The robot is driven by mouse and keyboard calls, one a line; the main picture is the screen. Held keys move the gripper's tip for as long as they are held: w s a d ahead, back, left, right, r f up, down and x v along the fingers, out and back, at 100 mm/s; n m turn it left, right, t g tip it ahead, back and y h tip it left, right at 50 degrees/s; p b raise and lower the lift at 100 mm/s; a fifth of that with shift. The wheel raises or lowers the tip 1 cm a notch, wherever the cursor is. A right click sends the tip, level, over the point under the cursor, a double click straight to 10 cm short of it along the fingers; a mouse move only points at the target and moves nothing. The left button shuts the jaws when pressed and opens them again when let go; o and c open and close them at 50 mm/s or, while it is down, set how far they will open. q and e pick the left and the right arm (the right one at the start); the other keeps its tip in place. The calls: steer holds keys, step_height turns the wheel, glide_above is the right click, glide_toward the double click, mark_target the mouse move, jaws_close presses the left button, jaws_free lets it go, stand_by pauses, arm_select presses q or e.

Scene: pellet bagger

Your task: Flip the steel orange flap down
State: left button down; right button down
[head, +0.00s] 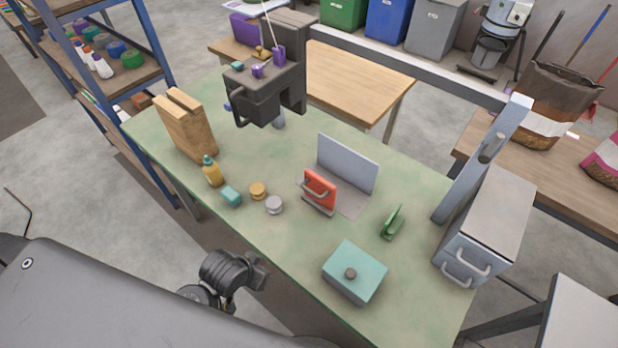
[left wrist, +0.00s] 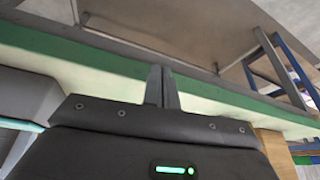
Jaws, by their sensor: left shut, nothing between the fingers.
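The orange flap (head: 320,189) stands raised, tilted slightly, on a grey steel base in the middle of the green bench. It has a pale bar handle on its front face. A grey steel plate (head: 347,164) stands upright behind it. My left gripper (left wrist: 162,76) is shut and empty in the left wrist view, its two fingers together. In the head view a dark part of my arm shows by the bench's front edge, to the lower left of the flap and apart from it. The flap is not visible in the left wrist view. My right gripper is not in view.
On the green bench (head: 300,140), a teal lidded box (head: 354,272) and green bracket (head: 392,222) stand right of the flap. A yellow bottle (head: 213,172), teal block (head: 231,196) and two round knobs lie left. A grey drawer unit (head: 487,228) stands at the right end.

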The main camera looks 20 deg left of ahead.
arm_select(q)
step_height(320, 180, up, 9)
steer(key=w+d+t+p, duration=0.1)
steer(key=w+d+t, duration=0.1)
steer(key=w+d+r+m+t+h, duration=0.1)
steer(key=w+r, duration=0.3)
steer(key=w, duration=0.2)
steer(key=w+d+r+t+h, duration=0.1)
steer(key=w+r+t+h, duration=0.1)
steer(key=w+r, duration=0.2)
steer(key=w, duration=0.3)
steer(key=shift+d+r+m, duration=0.3)
steer(key=shift+d+m, duration=0.05)
steer(key=shift+m, duration=0.05)
glide_toward(316, 183)
steer(key=x, duration=0.4)
steer(key=shift+w+d+f+p, duration=0.15)
steer(key=shift+f+p, duration=0.05)
steer(key=shift+p, duration=0.15)
steer(key=shift+w+d+f, duration=0.15)
steer(key=shift+w+f, duration=0.3)
steer(key=shift+w, duration=0.05)
